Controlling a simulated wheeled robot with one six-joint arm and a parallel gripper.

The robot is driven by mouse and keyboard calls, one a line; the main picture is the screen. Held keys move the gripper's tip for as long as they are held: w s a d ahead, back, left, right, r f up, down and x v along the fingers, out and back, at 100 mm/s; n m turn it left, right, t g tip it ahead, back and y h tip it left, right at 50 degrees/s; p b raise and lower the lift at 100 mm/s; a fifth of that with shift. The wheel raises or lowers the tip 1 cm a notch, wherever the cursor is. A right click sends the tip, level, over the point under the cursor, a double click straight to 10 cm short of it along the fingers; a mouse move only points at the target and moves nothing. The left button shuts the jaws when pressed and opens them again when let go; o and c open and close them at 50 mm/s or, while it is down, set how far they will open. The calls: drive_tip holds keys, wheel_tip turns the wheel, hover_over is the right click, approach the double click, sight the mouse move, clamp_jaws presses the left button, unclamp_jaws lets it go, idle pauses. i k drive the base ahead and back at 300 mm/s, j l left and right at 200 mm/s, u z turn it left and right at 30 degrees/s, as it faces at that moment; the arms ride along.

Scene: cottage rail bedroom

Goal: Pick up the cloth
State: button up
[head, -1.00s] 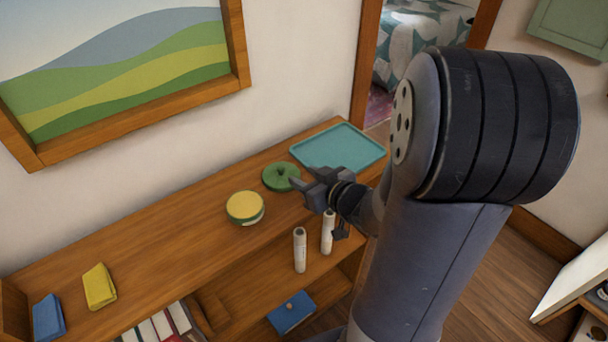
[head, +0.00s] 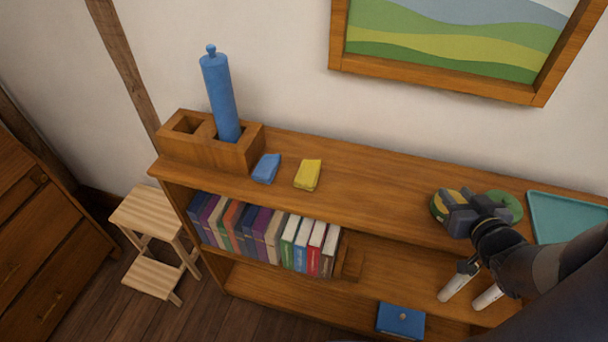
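Two small folded cloth-like pieces lie flat on the wooden shelf top in the head view. One is a yellow cloth (head: 308,174) and the other is a blue cloth (head: 266,168) just to its left. My gripper (head: 452,208) is well to the right of both, above the shelf top, and partly covers a round yellow-topped container (head: 437,207). The gripper is small and dark here, and I cannot tell whether its fingers are apart. Nothing is visibly held in it.
A wooden two-hole holder (head: 190,152) with a tall blue cylinder (head: 220,98) stands left of the cloths. A green round lid (head: 508,203) and a teal tray (head: 570,217) are at the right. The shelf top between the yellow cloth and the gripper is clear.

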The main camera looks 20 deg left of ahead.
sight(265, 172)
drive_tip(key=u, duration=1.35)
drive_tip(key=z, duration=1.55)
drive_tip(key=u, duration=1.5)
drive_tip(key=k, duration=0.45)
drive_tip(key=i+j+z, duration=0.1)
drive_tip(key=i+j, duration=0.5)
drive_tip(key=i, duration=0.15)
